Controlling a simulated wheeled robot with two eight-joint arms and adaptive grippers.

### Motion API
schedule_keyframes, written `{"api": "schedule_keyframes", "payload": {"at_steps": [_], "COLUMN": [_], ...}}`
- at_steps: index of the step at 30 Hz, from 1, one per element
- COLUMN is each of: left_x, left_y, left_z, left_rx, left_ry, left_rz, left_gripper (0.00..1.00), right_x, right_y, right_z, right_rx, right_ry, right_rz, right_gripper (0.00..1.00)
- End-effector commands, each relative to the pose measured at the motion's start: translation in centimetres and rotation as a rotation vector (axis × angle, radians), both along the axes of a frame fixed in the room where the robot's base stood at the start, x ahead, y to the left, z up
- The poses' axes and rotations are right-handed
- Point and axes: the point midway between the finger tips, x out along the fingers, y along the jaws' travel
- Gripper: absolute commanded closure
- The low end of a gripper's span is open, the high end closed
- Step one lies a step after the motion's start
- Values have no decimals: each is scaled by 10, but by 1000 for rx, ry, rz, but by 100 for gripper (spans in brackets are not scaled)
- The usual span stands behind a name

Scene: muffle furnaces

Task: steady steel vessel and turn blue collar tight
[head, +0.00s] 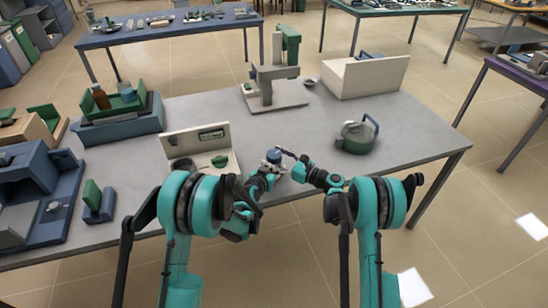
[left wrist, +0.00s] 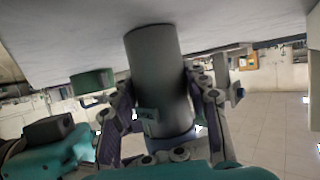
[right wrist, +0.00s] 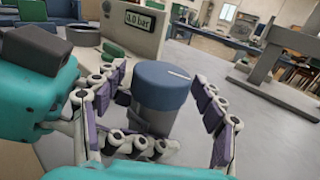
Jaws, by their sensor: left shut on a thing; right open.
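The steel vessel (left wrist: 158,75) is a plain grey cylinder at the table's front edge region, between the fingers of my left gripper (left wrist: 160,100), which is shut on it. The blue collar (right wrist: 163,85) sits on top of the vessel and has a white line on its top face. In the head view the collar (head: 274,156) is small and partly crowded by both grippers. My right gripper (right wrist: 160,95) is open, with one finger on each side of the collar; I cannot tell whether either finger touches it. The vessel's lower part is hidden in the right wrist view.
A beige panel (head: 200,140) with a display reading about 4.0 bar (right wrist: 146,22) stands close behind on the left. A green and steel kettle-like vessel (head: 356,136) is to the right. A stand (head: 267,85) is further back. The grey table (head: 410,140) is clear at right.

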Motion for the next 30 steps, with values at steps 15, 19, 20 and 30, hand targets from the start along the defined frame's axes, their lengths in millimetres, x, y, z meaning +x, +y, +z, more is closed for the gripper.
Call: {"api": "schedule_keyframes", "payload": {"at_steps": [15, 19, 20, 30], "left_x": [0, 0, 0, 0], "left_y": [0, 0, 0, -1], "left_z": [0, 0, 0, 0], "left_rx": [0, 0, 0, 1], "left_ry": [1, 1, 1, 1], "left_rz": [0, -1, -1, -1], "left_gripper": [100, 100, 100, 100], "right_x": [0, -1, -1, 0], "right_y": [0, 2, 3, 2], "right_z": [0, 0, 0, 0], "right_rx": [0, 0, 0, -1], "right_ry": [0, 0, 0, 1], "right_rz": [-6, -70, -95, -370], "right_gripper": [80, 80, 80, 80]}}
